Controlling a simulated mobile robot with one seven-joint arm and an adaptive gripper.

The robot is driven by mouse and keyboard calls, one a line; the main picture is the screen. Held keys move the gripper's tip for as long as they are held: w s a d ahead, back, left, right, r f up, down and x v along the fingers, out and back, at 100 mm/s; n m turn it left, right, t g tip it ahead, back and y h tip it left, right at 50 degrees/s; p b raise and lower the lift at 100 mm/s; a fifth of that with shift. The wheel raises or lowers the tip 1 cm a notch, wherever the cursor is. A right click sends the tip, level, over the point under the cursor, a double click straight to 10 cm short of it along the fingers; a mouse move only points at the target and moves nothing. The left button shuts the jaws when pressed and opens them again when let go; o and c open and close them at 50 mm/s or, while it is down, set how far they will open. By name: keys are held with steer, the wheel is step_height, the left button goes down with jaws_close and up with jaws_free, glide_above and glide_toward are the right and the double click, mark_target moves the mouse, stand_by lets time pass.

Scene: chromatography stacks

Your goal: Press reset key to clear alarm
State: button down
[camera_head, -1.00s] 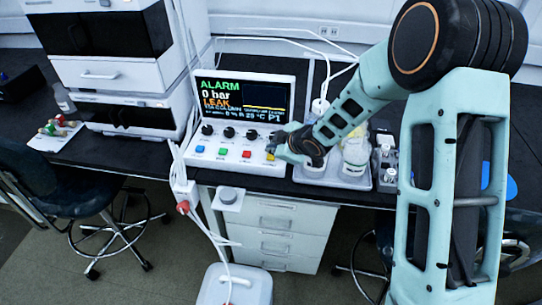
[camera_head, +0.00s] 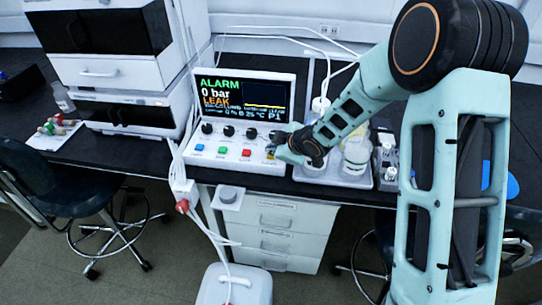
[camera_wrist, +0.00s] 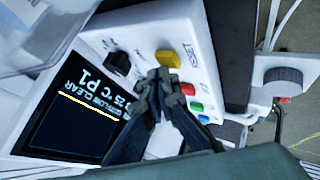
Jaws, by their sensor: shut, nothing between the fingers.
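The control panel's screen (camera_head: 243,98) reads ALARM, 0 bar and LEAK in the head view. The yellow reset key (camera_wrist: 168,58) is at the panel's end; its label beside it is turned in the wrist view. In the head view the yellow key (camera_head: 270,155) shows just by my fingertips. My gripper (camera_wrist: 157,77) is shut and empty, its tips over the panel close to the yellow key. My gripper (camera_head: 273,149) partly hides that corner in the head view. I cannot tell whether the tips touch the key.
Red (camera_head: 246,153), green (camera_head: 222,152) and blue (camera_head: 199,148) keys lie left of the yellow one. Several black knobs (camera_head: 229,131) stand above them. A grey tray (camera_head: 335,178) with bottles is right of the panel.

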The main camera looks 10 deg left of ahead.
mark_target(272, 156)
steer(key=shift+f+b, duration=0.45)
steer(key=shift+f, duration=0.05)
stand_by(0.8)
steer(key=shift+r, duration=0.1)
steer(key=shift+r+p, duration=0.8)
steer(key=shift+r, duration=0.05)
step_height(272, 156, up, 5)
steer(key=p, duration=0.4)
steer(key=shift+r, duration=0.1)
stand_by(0.8)
